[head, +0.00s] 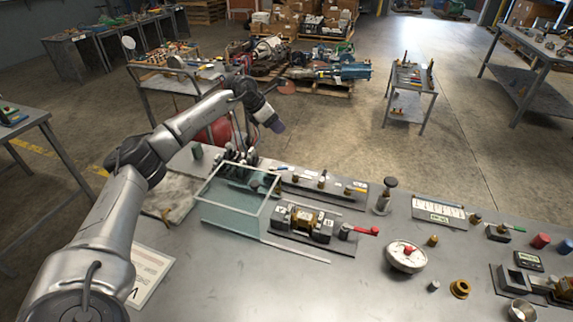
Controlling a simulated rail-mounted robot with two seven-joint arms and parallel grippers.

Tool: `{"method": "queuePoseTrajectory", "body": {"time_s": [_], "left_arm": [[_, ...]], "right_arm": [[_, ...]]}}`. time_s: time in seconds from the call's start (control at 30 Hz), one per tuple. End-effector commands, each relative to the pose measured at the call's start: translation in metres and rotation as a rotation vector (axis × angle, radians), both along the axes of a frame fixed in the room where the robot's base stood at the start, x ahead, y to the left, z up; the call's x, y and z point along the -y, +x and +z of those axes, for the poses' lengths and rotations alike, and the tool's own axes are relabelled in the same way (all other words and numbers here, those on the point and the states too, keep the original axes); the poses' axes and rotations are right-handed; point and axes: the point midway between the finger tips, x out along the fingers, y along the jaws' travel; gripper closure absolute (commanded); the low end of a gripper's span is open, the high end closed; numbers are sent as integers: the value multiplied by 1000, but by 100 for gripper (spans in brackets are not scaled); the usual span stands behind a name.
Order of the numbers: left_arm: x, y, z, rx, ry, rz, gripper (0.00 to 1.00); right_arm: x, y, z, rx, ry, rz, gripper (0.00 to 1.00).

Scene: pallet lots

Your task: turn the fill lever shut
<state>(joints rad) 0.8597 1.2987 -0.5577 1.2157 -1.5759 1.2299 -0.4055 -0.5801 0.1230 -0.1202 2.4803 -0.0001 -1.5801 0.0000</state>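A lever with a red handle (365,231) sticks out to the right from a small dark valve body at the right end of a black-and-brass pump unit (305,222). It looks roughly level; I cannot tell how far it is turned. I take it for the fill lever. A clear glass-walled tank (232,222) stands just left of the pump unit. My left gripper (278,126) is up beyond the tank and the back edge of the bench, well apart from the lever. Its fingers cannot be made out. My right gripper is out of view.
The bench (330,285) has free room in front of the pump unit. A paper sheet (150,272) lies at the left.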

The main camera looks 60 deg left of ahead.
Motion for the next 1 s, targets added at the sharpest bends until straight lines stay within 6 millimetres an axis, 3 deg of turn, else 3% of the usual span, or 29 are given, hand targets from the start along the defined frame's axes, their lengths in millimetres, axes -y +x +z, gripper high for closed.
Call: {"method": "queuePoseTrajectory", "body": {"time_s": [0.13,0.3,0.47,1.0], "left_arm": [[2,-26,-15,-161,69,-149,60],[6,-39,-21,-228,103,-274,60],[8,-35,-32,-220,115,-300,60],[25,-3,-119,-217,114,-298,60]], "right_arm": [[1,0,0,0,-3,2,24],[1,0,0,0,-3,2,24],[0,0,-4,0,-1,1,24],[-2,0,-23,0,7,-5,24]]}}
